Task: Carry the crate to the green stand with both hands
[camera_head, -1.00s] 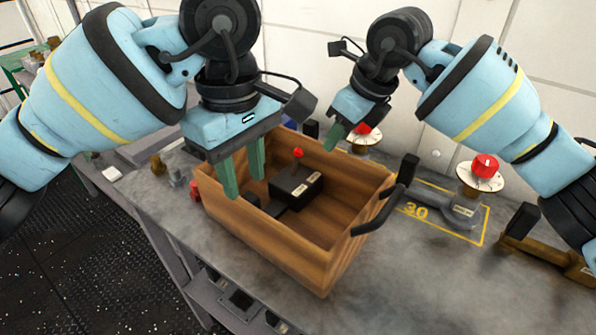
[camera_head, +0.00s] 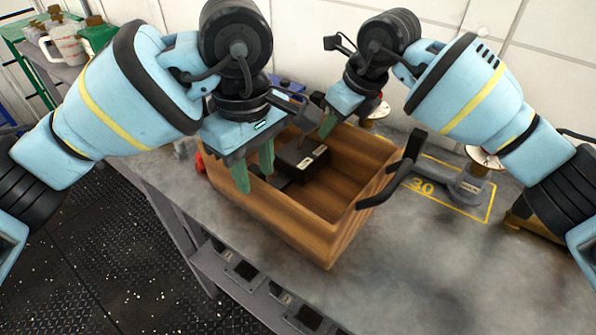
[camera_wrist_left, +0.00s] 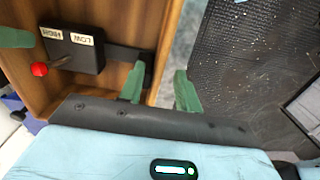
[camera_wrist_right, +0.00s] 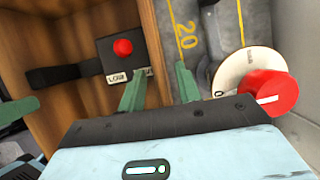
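A green-framed stand (camera_head: 14,30) is partly in view at upper left.
A dial with a red knob (camera_wrist_right: 270,92) is close beyond the far wall. A grey tool (camera_head: 465,184) lies in a yellow outline. Jugs (camera_head: 68,45) stand at upper left.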

